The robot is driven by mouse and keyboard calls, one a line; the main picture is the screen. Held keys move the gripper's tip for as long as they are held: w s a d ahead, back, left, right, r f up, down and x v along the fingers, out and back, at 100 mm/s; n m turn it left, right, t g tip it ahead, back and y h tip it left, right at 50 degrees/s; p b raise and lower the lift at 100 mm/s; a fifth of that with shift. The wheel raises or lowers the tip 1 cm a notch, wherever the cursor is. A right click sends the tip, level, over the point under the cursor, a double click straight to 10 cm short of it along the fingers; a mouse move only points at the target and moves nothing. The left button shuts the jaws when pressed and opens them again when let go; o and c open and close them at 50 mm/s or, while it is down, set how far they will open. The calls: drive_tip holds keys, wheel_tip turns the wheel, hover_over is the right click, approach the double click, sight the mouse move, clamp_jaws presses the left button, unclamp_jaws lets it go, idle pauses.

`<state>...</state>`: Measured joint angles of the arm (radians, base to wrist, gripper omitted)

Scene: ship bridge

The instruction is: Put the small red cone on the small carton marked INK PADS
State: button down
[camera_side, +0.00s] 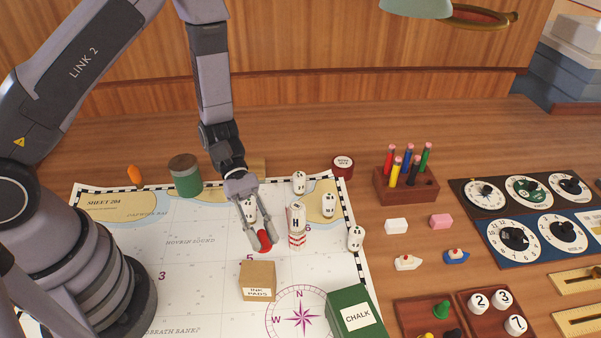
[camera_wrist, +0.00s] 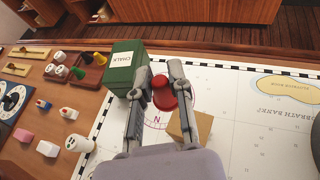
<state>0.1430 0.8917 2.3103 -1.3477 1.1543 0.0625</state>
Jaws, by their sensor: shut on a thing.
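The small red cone (camera_side: 265,240) is between the fingertips of my gripper (camera_side: 258,243), which is shut on it. In the wrist view the cone (camera_wrist: 164,97) shows between the two fingers of my gripper (camera_wrist: 160,82). In the side view it looks tilted; its exact height over the chart is hard to tell. The small tan carton marked INK PADS (camera_side: 257,282) sits on the chart, in front of the cone in the side view, with nothing on its top. In the wrist view the carton (camera_wrist: 178,130) is partly hidden by the right finger.
A green CHALK box (camera_side: 352,314) is right of the carton. A green can (camera_side: 185,178) stands at the back. The chart (camera_side: 195,275) left of the carton is clear.

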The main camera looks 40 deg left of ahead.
sight(257, 271)
drive_tip(key=shift+s+a+f, duration=0.55)
drive_tip(key=shift+a+f, duration=0.05)
drive_tip(key=shift+a, duration=0.15)
drive_tip(key=shift+f, duration=3.15)
drive_tip(key=shift+f, duration=0.1)
drive_tip(key=c, duration=1)
unclamp_jaws()
drive_tip(key=shift+c, duration=0.2)
